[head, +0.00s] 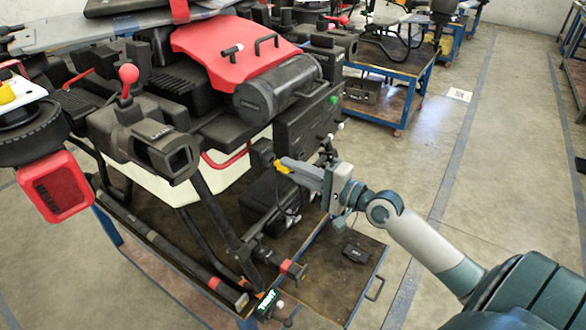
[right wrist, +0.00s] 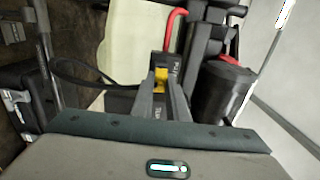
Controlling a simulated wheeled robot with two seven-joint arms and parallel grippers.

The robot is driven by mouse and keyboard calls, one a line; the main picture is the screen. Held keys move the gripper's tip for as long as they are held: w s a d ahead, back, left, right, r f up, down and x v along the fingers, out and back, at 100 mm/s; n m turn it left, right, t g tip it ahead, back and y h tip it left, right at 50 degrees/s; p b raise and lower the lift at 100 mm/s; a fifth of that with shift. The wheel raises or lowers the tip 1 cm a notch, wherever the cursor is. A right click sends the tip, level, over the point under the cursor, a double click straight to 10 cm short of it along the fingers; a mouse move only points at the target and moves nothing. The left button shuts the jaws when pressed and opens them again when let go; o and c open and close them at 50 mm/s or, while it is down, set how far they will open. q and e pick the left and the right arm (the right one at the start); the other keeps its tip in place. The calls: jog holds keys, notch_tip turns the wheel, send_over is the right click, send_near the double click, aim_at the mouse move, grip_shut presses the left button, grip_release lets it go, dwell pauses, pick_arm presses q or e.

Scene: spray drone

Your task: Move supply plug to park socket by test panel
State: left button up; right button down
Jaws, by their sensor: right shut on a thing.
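My right gripper (head: 279,166) reaches in from the right and is shut on a small part with a yellow piece, apparently the supply plug (right wrist: 161,77). A dark block (head: 262,153) sits at the fingertips beside the drone's side; whether the plug is seated in it cannot be told. In the right wrist view, the fingers (right wrist: 161,88) close around the yellow piece, in front of a dark part with partly hidden lettering. A small panel with a light label (head: 267,301), apparently the test panel, is at the lower front of the stand. I cannot clearly make out the park socket. My left gripper is not in view.
The drone's red cover (head: 225,45) and black cylinder (head: 278,95) rise above the gripper. Dark tubes and a red-and-black fitting (head: 293,270) lie below. A small black box (head: 357,253) rests on the low board.

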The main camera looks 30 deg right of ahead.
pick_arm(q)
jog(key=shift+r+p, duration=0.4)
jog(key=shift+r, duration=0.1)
pick_arm(e)
jog(key=shift+x, duration=1.25)
jog(key=c, duration=1.6)
grip_release()
jog(key=shift+c, duration=0.2)
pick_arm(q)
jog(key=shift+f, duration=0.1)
pick_arm(e)
jog(key=shift+s, duration=0.1)
